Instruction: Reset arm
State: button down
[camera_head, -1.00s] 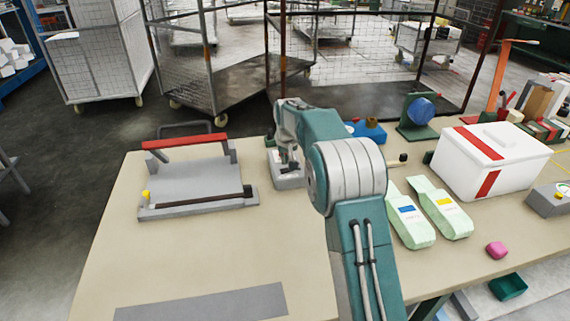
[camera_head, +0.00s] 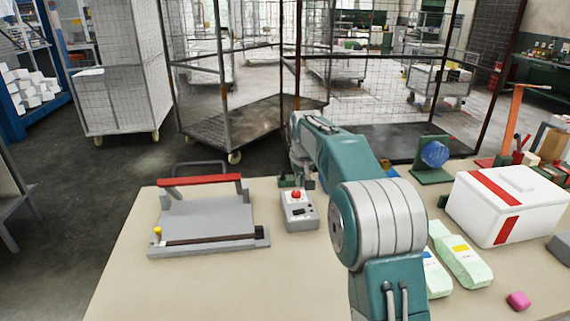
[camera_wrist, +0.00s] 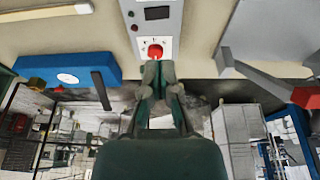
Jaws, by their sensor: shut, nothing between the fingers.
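My arm (camera_head: 380,215) reaches from the lower right over the bench towards its far edge. My gripper (camera_wrist: 160,75) is shut and empty in the wrist view. In the head view its dark green tip shows just behind the grey control box (camera_head: 300,215), partly hidden by the box and arm. The control box, with a red button (camera_head: 296,195) on top, also shows in the wrist view (camera_wrist: 172,15). There the fingertips appear just below the red button (camera_wrist: 155,50); I cannot tell the exact gap.
A grey press (camera_head: 205,218) with a red handle stands left. A white box (camera_head: 480,215) with red bands, pale green packs (camera_head: 460,258) and a pink block (camera_head: 518,301) are right. A blue thing (camera_wrist: 70,68) lies near. The bench's front middle (camera_head: 240,285) is clear.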

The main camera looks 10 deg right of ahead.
jog(key=s+r+t, duration=0.1)
jog(key=s+r, duration=0.4)
jog(key=s, duration=0.5)
jog(key=s+r, duration=0.5)
jog(key=s, duration=0.5)
jog(key=s+f, duration=0.3)
jog(key=s, duration=0.8)
jog(key=s+f+t, duration=0.1)
jog(key=s+f, duration=0.3)
jog(key=s, duration=0.7)
jog(key=shift+a, duration=0.35)
